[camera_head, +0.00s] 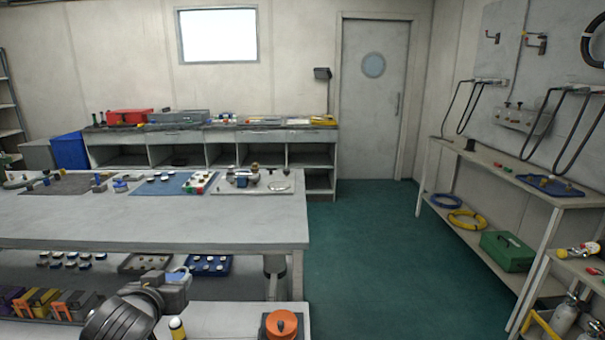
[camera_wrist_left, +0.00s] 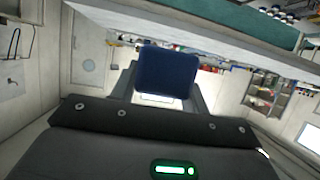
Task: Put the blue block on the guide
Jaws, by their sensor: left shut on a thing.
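My left gripper (camera_head: 178,283) is low in front of the workbench in the head view, at the level of the lower shelf. It is shut on the blue block (camera_wrist_left: 165,72), which shows dark blue between the two fingers in the left wrist view. In the head view, only a small blue part of the block (camera_head: 179,275) shows at the fingertips. I cannot tell which thing is the guide. My right gripper is not in view.
The workbench (camera_head: 150,234) has a clear front strip, with mats and small parts behind it. The lower shelf holds a blue tray (camera_head: 209,266) and several small parts. An orange round thing (camera_head: 282,323) stands right of my gripper. The green floor (camera_head: 370,250) is open.

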